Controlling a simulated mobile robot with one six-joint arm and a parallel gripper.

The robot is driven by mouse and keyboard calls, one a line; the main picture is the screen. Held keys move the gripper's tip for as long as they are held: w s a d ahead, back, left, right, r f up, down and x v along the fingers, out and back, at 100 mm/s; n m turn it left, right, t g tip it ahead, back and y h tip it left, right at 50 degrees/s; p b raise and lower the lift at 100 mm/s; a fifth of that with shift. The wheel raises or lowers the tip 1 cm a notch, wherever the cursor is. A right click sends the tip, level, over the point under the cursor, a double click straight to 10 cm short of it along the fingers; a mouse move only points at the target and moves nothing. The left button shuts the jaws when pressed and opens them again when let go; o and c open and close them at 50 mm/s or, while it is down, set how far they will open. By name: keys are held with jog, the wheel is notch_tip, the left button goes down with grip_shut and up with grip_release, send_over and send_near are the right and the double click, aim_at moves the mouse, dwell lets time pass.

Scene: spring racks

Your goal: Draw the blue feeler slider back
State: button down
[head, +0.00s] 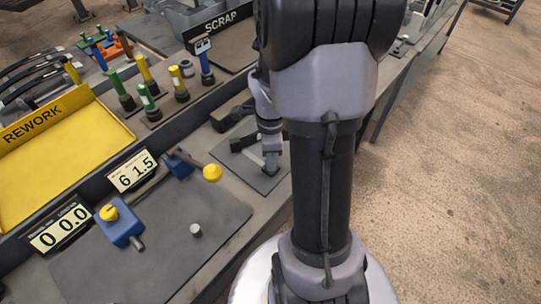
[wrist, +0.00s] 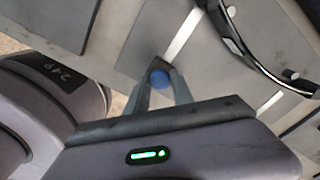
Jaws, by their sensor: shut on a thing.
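My gripper (wrist: 160,88) is shut on a small round blue knob, the blue feeler slider (wrist: 159,79), in the wrist view. The fingers stand on either side of the knob, which sits above a dark plate. In the head view my gripper (head: 270,168) points down over the small dark plate (head: 262,180) on the bench, right of the gauge blocks. My arm hides part of that area, and I cannot make out the knob there.
A blue block (head: 178,165) carries a rod ending in a yellow ball (head: 212,173). Another blue block (head: 122,229) has a yellow knob. Displays read 61.5 (head: 132,171) and 00.0 (head: 60,228). A yellow REWORK tray (head: 90,155) and several coloured-handled gauges stand behind.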

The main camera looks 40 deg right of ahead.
jog(key=shift+s, duration=0.8)
jog(key=c, duration=1.5)
grip_release()
jog(key=o, duration=0.4)
jog(key=shift+s+d, duration=0.1)
jog(key=shift+s, duration=0.1)
jog(key=shift+w+r, duration=0.1)
notch_tip(320, 180, up, 17)
jog(key=p, duration=0.6)
jog(key=shift+p, duration=0.35)
jog(key=shift+r, duration=0.1)
